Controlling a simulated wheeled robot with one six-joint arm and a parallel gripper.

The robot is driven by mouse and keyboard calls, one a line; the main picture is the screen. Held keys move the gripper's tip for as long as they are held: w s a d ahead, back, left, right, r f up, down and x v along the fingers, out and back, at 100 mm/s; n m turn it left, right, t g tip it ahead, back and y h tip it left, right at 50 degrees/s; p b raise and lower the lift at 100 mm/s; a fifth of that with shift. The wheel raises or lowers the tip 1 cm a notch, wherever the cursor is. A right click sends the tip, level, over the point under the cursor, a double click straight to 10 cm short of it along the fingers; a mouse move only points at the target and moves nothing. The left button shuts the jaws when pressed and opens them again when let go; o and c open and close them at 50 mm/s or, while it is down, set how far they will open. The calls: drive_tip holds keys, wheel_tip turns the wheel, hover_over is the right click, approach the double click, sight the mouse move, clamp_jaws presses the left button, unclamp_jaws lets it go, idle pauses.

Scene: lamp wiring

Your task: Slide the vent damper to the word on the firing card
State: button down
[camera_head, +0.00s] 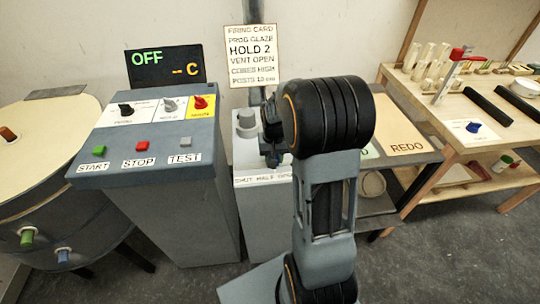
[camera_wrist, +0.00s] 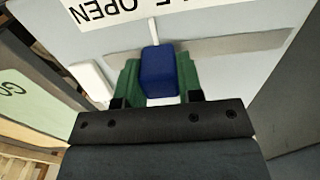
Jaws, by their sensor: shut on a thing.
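The firing card (camera_head: 252,56) hangs behind the kiln controls and reads "VENT OPEN". The vent damper's blue knob (camera_wrist: 158,72) stands in a grey slot (camera_wrist: 235,43) in the wrist view. My gripper (camera_wrist: 158,84) has its green fingers on both sides of the knob, shut on it. A white pointer (camera_wrist: 152,30) runs from the knob to the upside-down label strip (camera_wrist: 105,10). The pointer's tip is near the gap between OPEN and the neighbouring word, on the HALF side of OPEN's middle. In the head view, my arm hides the knob and part of the SHUT HALF OPEN label (camera_head: 262,180).
A control panel (camera_head: 150,135) with knobs and START, STOP and TEST buttons stands to the left, beside a round kiln (camera_head: 45,150). A REDO board (camera_head: 400,135) and a workbench (camera_head: 480,110) are to the right. A white block (camera_wrist: 92,84) is left of the fingers.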

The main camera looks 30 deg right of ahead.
drive_tip(key=c, duration=0.8)
unclamp_jaws()
drive_tip(key=shift+o, duration=0.2)
wheel_tip(320, 180, up, 14)
drive_tip(key=p, duration=0.1)
drive_tip(key=shift+f, duration=0.1)
